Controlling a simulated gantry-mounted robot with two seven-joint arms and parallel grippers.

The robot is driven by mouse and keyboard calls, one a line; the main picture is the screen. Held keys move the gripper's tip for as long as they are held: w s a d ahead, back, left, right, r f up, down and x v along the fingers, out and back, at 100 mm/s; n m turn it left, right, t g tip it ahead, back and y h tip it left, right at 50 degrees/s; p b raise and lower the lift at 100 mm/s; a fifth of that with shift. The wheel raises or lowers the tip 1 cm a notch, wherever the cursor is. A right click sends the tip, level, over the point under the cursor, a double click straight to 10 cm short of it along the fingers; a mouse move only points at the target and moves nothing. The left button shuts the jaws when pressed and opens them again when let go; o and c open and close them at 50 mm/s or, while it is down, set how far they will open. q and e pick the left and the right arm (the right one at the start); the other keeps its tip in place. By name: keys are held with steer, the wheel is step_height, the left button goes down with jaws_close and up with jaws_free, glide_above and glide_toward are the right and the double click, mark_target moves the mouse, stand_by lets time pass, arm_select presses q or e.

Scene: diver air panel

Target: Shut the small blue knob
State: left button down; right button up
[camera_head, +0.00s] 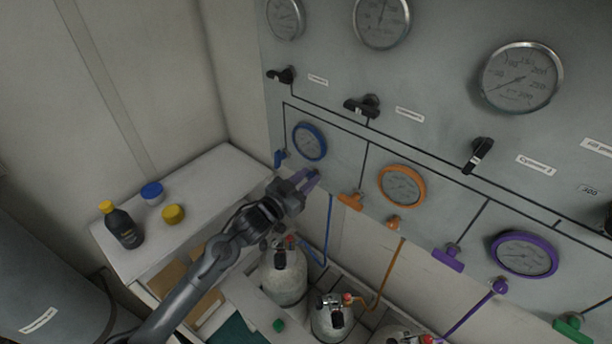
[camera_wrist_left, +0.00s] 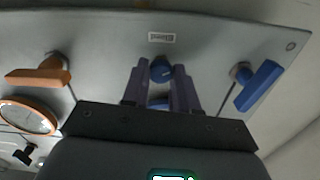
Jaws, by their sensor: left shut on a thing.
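The small blue knob (camera_wrist_left: 161,69) sits on the grey panel and shows between the two fingertips in the left wrist view. My left gripper (camera_wrist_left: 160,74) is shut on it, one finger on each side. In the head view my left gripper (camera_head: 308,181) reaches the panel's lower edge below the blue-rimmed gauge (camera_head: 309,141), and it hides the knob there. A larger blue lever handle (camera_wrist_left: 258,85) is to the right in the wrist view; it also shows left of the gauge in the head view (camera_head: 280,158). My right gripper is not in view.
An orange handle (camera_head: 350,202) is on the panel just right of my gripper. A blue hose (camera_head: 328,235) hangs behind it. Gas cylinders (camera_head: 284,276) stand below. A white counter (camera_head: 205,192) at left holds a dark bottle (camera_head: 123,228) and small containers.

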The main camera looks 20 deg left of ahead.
arm_select(q)
steer(key=m, duration=0.5)
steer(key=shift+m+p, duration=0.35)
steer(key=shift+m, duration=0.05)
steer(key=m, duration=0.2)
steer(key=shift+m, duration=0.3)
steer(key=m, duration=0.3)
steer(key=shift+m, duration=0.3)
steer(key=m+b, duration=0.1)
steer(key=m, duration=0.4)
steer(key=shift+f, duration=0.15)
steer(key=m+b, duration=0.2)
steer(key=m, duration=0.4)
steer(key=shift+b, duration=0.35)
steer(key=shift+m, duration=0.3)
steer(key=c, duration=0.9)
jaws_free()
steer(key=shift+o, duration=0.2)
steer(key=shift+s, duration=0.1)
